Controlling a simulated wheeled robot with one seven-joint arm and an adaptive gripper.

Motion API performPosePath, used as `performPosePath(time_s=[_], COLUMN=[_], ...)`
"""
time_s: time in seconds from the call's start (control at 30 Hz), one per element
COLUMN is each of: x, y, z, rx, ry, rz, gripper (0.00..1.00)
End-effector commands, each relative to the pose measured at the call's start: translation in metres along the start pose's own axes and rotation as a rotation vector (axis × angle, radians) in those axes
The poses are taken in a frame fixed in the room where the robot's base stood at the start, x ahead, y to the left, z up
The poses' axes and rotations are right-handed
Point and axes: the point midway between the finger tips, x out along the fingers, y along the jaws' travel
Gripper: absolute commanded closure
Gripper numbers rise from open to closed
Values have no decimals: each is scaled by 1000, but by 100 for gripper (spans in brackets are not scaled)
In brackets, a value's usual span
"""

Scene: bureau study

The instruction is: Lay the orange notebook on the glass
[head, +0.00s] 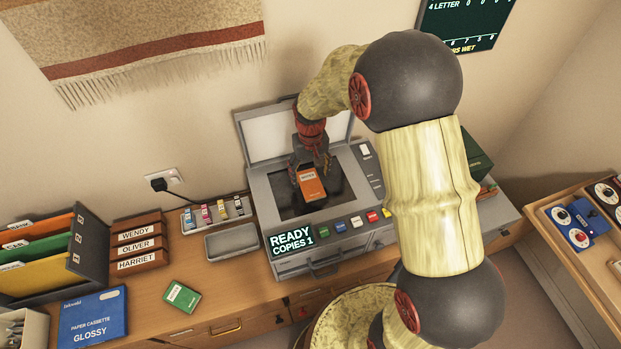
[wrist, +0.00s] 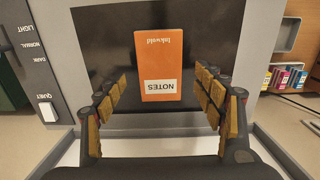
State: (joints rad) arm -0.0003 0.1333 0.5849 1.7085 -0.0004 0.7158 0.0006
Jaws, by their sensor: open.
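The orange notebook (head: 311,186) lies on the dark glass (head: 290,209) of the copier, whose lid (head: 270,132) stands open. In the wrist view the notebook (wrist: 170,62) shows a white NOTES label and rests inside the black glass area (wrist: 110,50). My gripper (head: 310,170) is over the copier, close to the notebook. In the wrist view my gripper (wrist: 160,97) has its fingers spread wide on either side of the notebook's near end, with clear gaps and no contact visible.
The copier's button panel (head: 340,226) reads READY COPIES 1. A grey tray (head: 232,242) and a rack of small cartridges (head: 218,213) stand to its left. A green notebook (head: 182,296) and a blue paper cassette box (head: 92,318) lie on the desk.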

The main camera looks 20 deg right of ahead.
Motion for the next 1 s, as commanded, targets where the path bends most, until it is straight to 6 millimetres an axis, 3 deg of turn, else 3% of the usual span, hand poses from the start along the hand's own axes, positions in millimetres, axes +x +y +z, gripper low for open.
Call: performPosePath(time_s=[0.2, 0.57, 0.67, 0.77, 1.0], x=[-48, -88, -107, -140, -220], y=[0, 0, 0, 0, 0], z=[-1, 1, 8, 23, 88], rx=[0, 0, 0, 0, 0], ry=[4, 7, 31, 77, 212], rz=[0, 0, 0, 0, 0], gripper=[31, 31, 31, 31, 31])
